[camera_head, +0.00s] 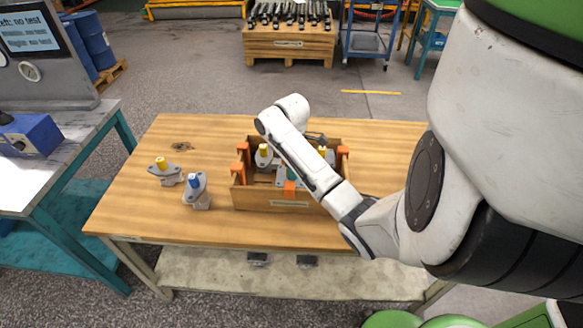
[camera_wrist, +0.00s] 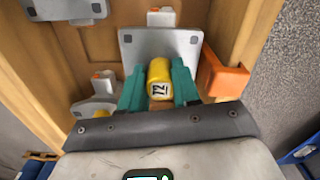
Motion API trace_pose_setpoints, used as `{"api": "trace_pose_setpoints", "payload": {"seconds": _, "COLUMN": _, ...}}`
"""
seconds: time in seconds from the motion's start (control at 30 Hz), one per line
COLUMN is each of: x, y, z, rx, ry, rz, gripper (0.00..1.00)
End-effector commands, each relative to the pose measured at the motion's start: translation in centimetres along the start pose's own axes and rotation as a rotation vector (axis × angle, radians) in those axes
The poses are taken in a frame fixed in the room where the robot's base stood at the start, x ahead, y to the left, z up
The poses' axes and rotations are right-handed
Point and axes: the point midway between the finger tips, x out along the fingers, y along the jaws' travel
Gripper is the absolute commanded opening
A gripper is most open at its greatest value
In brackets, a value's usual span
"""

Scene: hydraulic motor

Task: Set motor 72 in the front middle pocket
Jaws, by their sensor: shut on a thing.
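Motor 72 has a yellow cap with a "72" label (camera_wrist: 160,88) and a grey flange, seen in the wrist view. My gripper (camera_wrist: 160,90) is shut on that cap, one teal finger on each side. The motor is inside the wooden box (camera_head: 262,203); whether its flange rests on the box floor cannot be told. In the head view my arm hides most of the gripper and the held motor; a teal patch (camera_head: 292,173), likely a finger, shows at the box's front middle, just behind an orange clip (camera_head: 289,188).
Yellow-capped motors stand inside the box at left (camera_head: 263,151) and right (camera_head: 325,152). A yellow-capped motor (camera_head: 161,164) and a blue-capped motor (camera_head: 195,184) stand on the table left of the box. Orange clips line the box walls. The table's front left (camera_head: 140,212) is clear.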

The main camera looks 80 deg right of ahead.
Motion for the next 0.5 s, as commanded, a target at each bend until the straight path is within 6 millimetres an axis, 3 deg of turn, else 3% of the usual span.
{"api": "trace_pose_setpoints", "payload": {"seconds": 0.43, "x": 0.47, "y": 0.07, "z": 0.0, "rx": 0.0, "ry": 0.0, "rz": 0.002, "gripper": 0.0}}
{"api": "trace_pose_setpoints", "payload": {"seconds": 0.47, "x": 0.47, "y": 0.07, "z": 0.0, "rx": 0.0, "ry": 0.0, "rz": 0.003, "gripper": 0.32}}
{"api": "trace_pose_setpoints", "payload": {"seconds": 0.5, "x": 0.44, "y": 0.08, "z": 0.01, "rx": 0.0, "ry": 0.0, "rz": 0.003, "gripper": 0.36}}
